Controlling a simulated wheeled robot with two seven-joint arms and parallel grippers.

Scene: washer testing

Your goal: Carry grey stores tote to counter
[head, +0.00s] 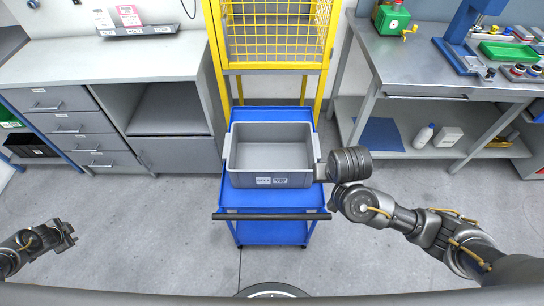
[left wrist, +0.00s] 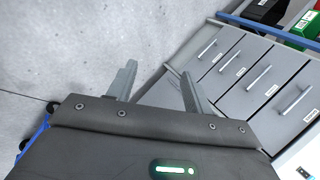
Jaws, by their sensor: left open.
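The grey stores tote (head: 240,180) sits upright and open-topped on the blue cart (head: 270,197), looking empty, with labels on its front wall. My right gripper (head: 320,172) is at the tote's right side by its handle; my wrist hides most of the fingers, so I cannot tell whether they hold it. My left gripper (head: 70,234) is open and empty, far left of the cart over bare floor. Its two spread fingers show in the left wrist view (left wrist: 156,82). The light grey counter (head: 150,58) stands left of the cart, above drawers.
A yellow mesh cage (head: 275,32) stands directly behind the cart. The cart's dark handle bar (head: 270,217) faces me. A metal workbench (head: 410,65) at right holds a blue press and trays. A small tray (head: 135,31) lies at the counter's back; its front is clear.

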